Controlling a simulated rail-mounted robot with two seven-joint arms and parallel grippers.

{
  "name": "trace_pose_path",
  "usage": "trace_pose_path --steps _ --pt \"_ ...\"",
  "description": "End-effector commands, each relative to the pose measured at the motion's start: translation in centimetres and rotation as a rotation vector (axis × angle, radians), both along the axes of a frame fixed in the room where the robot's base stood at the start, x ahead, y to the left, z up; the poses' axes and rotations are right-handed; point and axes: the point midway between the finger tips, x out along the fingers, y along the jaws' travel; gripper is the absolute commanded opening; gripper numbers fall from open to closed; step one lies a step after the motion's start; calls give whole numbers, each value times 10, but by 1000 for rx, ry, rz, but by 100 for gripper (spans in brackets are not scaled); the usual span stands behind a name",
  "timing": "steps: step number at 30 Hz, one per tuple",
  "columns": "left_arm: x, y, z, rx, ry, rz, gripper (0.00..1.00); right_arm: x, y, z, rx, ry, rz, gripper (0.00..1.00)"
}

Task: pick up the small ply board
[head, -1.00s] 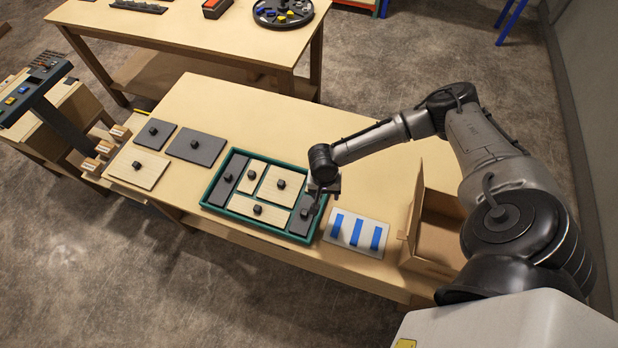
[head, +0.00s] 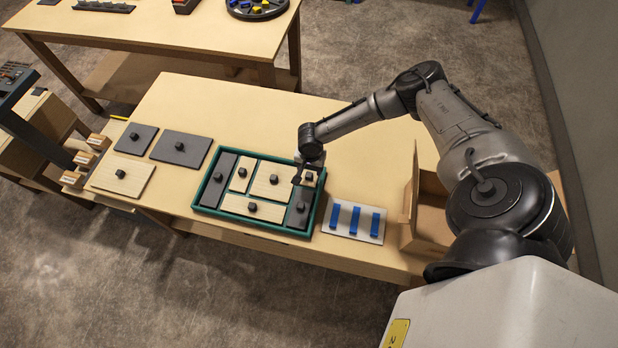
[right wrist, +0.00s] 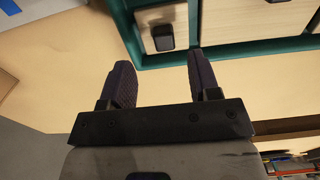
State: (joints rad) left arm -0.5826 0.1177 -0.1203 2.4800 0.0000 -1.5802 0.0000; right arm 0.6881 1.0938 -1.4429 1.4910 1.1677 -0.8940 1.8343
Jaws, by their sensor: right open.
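The small ply board (head: 318,183) lies in the back right corner of the green tray (head: 196,207), partly hidden by my right gripper in the head view. In the right wrist view the small ply board (right wrist: 148,38) shows at the top with a black knob, beside the tray wall (right wrist: 235,52). My right gripper (head: 299,178) is just above that corner. In the right wrist view the right gripper (right wrist: 160,75) is open and empty, its fingers pointing towards the board and its knob between their lines. My left gripper is not in view.
The tray also holds other ply boards (head: 248,207) and dark boards (head: 219,180) with knobs. Loose boards (head: 181,149) lie left of it. A white plate with blue strips (head: 354,221) and an open cardboard box (head: 428,205) stand right. The table behind the tray (head: 240,110) is clear.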

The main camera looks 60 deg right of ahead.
Motion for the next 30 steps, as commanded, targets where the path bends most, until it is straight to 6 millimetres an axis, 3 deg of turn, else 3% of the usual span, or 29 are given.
trace_pose_path --steps 12,23,30 --pt "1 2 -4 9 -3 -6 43 5 -2 -45 0 1 1 56" --pt "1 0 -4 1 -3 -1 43 5 -2 -52 0 0 1 56" --pt "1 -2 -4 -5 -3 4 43 5 -2 -52 0 0 1 35"
